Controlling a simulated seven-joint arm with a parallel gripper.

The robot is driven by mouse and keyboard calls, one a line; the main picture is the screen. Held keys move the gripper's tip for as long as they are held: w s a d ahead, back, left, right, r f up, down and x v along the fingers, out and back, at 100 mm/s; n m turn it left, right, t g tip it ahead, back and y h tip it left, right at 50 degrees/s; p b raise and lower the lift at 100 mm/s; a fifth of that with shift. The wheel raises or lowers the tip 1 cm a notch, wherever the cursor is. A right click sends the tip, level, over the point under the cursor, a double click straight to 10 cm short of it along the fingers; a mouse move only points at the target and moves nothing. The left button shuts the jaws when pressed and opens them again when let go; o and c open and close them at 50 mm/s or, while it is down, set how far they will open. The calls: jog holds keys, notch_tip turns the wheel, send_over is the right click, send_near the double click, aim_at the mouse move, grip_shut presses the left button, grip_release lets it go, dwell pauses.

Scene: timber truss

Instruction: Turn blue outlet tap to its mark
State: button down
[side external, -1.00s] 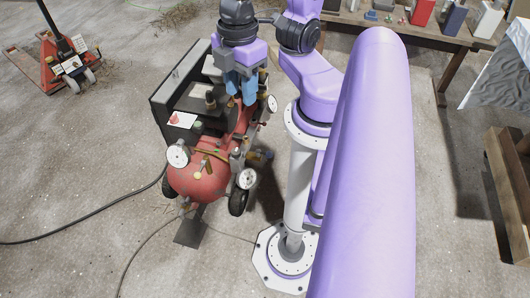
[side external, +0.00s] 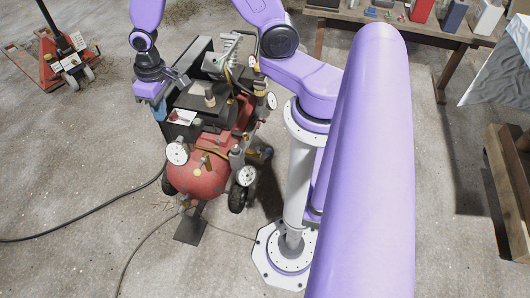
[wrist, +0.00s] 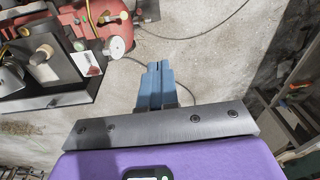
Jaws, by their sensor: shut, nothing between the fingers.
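The red compressor tank (side external: 200,178) stands on the concrete, with white dial gauges and brass pipework on it. A small dark, possibly bluish fitting (side external: 262,153) sticks out at its right side; I cannot tell whether it is the blue outlet tap. No tap mark can be made out. My gripper (side external: 160,112) is off the compressor's left side, pointing down, with its blue fingers beside the dark housing. In the wrist view my gripper (wrist: 158,66) has its fingers together and empty over bare floor. A white gauge (wrist: 116,47) lies to their left there.
A dark housing (side external: 208,93) rises behind the tank, with a white label (side external: 184,117) near my gripper. A black hose (side external: 85,220) crosses the floor at left. A red pallet jack (side external: 55,62) stands far left. A workbench (side external: 440,38) is at back right.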

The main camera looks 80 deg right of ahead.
jog(key=w+d+f+m, duration=0.5)
jog(key=d+f+m, duration=0.1)
jog(key=d+f, duration=0.3)
jog(key=s+d+f+m+h, duration=0.25)
jog(key=d+f+m, duration=0.35)
jog(key=d+f, duration=0.35)
jog(key=s+d+f+m+g+h, duration=0.1)
jog(key=s+f+m, duration=0.5)
jog(key=s, duration=0.5)
jog(key=s+f+m+g+h, duration=0.1)
jog(key=s+f+m, duration=0.2)
jog(key=s+f, duration=0.7)
jog(key=s+d+f, duration=0.1)
jog(key=d+f, duration=0.6)
jog(key=f, duration=0.1)
jog(key=shift+s+f, duration=0.4)
